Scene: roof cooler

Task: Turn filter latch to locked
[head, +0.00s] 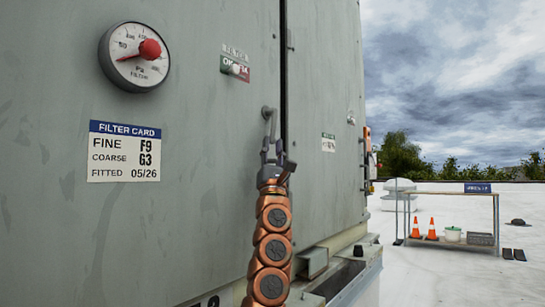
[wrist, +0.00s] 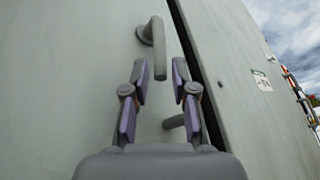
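The filter latch is a grey bent handle (head: 268,113) on the cabinet door, beside the dark door gap. In the wrist view the latch (wrist: 159,55) has a round mount at upper left and a bar pointing down. My gripper (head: 273,146) is just below and in front of it in the head view. In the wrist view my gripper (wrist: 160,78) has its two fingers apart, with the lower end of the bar between the tips. Gaps show on both sides of the bar. Whether the bar is fully within the fingers' depth is unclear.
A short grey peg (wrist: 174,122) shows lower between the fingers. A rack (head: 450,195) with cones stands far right on the open roof.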

